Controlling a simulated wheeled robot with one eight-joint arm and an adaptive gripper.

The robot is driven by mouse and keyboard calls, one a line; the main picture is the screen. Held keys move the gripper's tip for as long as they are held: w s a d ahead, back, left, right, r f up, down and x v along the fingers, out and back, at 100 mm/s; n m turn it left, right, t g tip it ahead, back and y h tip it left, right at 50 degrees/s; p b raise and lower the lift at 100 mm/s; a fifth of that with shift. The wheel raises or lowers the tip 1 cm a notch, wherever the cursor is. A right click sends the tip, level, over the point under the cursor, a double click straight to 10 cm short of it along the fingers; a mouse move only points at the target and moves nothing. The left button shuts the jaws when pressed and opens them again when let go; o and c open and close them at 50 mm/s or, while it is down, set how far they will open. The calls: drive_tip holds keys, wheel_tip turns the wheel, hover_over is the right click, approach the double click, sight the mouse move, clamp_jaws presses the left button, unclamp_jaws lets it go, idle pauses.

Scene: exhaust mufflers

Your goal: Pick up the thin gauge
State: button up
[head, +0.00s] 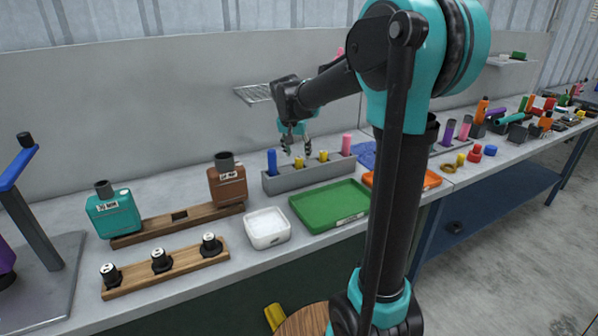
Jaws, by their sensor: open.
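A grey rack (310,175) on the bench holds several upright coloured pegs. They are a blue peg (272,162) at the left end, short yellow pegs (299,162) in the middle and a pink peg (346,144) at the right end. I cannot tell which of these, if any, is the thin gauge. My gripper (297,149) points down, open, over the left-middle of the rack, close above or behind a yellow peg. I see nothing between its fingers. The exact gap to the pegs cannot be told from this view.
A teal bottle (114,213) and a brown bottle (228,184) stand at left, behind a wooden strip (135,287) with black knobs. A wall rises behind.

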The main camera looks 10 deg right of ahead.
drive_tip(key=shift+x, duration=1.5)
drive_tip(key=shift+c, duration=0.2)
clamp_jaws()
drive_tip(key=shift+r, duration=0.1)
